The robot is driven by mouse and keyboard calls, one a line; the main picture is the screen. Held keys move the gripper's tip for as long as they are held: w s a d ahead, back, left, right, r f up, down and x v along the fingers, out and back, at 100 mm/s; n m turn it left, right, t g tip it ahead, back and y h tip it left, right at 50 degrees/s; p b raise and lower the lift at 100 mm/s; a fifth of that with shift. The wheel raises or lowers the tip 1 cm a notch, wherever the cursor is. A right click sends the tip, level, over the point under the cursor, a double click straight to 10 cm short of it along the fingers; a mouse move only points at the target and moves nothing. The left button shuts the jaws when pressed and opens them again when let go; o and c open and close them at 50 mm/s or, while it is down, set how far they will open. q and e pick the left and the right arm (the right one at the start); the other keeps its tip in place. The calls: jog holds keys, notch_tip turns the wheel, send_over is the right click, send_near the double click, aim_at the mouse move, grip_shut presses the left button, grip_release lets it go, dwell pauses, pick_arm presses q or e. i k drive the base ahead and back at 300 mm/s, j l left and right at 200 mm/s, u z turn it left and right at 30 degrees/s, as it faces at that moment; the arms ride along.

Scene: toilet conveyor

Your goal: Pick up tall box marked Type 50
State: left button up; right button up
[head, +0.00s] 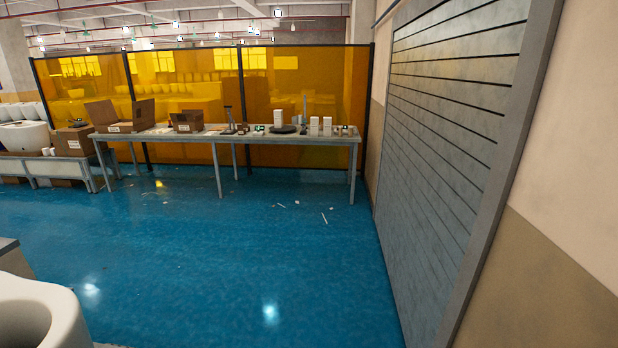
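Two upright white boxes stand side by side near the right end of a long table across the room, a left one (314,125) and a right one (327,126). They are too small and far for me to read any marking, so I cannot tell which, if either, is marked Type 50. The table (235,140) stands in front of orange see-through panels. Neither of my grippers is in view.
Open brown cartons (122,115) and several small items share the table. Blue floor (230,240) lies clear before it, with small scraps near the table. A grey slatted shutter (445,140) runs along the right. A white ceramic piece (50,305) is close at lower left.

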aim_at(327, 121)
jog(key=i+u, duration=0.1)
jog(key=i, duration=3.1)
jog(key=i+z, duration=0.1)
jog(key=i, duration=0.8)
jog(key=i+j, duration=0.15)
jog(key=i, duration=0.8)
jog(key=l+z, duration=0.05)
